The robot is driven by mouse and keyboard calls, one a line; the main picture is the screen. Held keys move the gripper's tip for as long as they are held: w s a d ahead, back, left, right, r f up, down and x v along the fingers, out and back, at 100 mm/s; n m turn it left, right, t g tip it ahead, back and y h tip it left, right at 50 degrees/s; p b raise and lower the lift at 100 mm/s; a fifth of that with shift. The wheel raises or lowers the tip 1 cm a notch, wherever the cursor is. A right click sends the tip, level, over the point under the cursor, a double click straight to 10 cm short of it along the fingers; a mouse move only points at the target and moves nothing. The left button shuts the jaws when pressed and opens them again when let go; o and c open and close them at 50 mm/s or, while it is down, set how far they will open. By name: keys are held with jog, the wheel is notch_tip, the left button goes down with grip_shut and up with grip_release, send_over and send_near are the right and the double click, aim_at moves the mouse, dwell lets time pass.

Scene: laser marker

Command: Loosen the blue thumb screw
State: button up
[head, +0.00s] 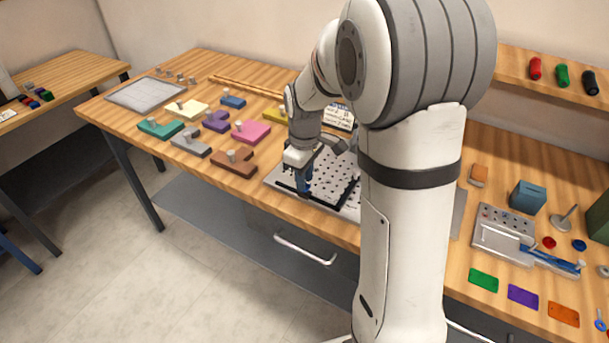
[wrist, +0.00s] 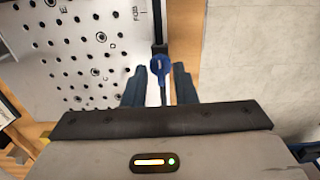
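The blue thumb screw (wrist: 160,65) shows in the wrist view at the edge of the perforated plate, on or beside a dark bar. My gripper (wrist: 160,85) is open, with one finger on each side of the screw and visible gaps between. In the head view my gripper (head: 303,188) points down at the front left corner of the perforated metal plate (head: 330,178). The screw is hard to make out there, hidden by the fingers. I cannot tell how deep the screw sits between the fingers.
Coloured blocks with knobs, such as a pink one (head: 251,132) and a brown one (head: 233,163), lie left of the plate. A grey fixture (head: 497,238) and coloured tags lie on the right. The table's front edge is close to my gripper.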

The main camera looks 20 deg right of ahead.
jog(key=shift+o, duration=0.2)
notch_tip(320, 180, up, 8)
jog(key=shift+f, duration=0.1)
dwell(0.4)
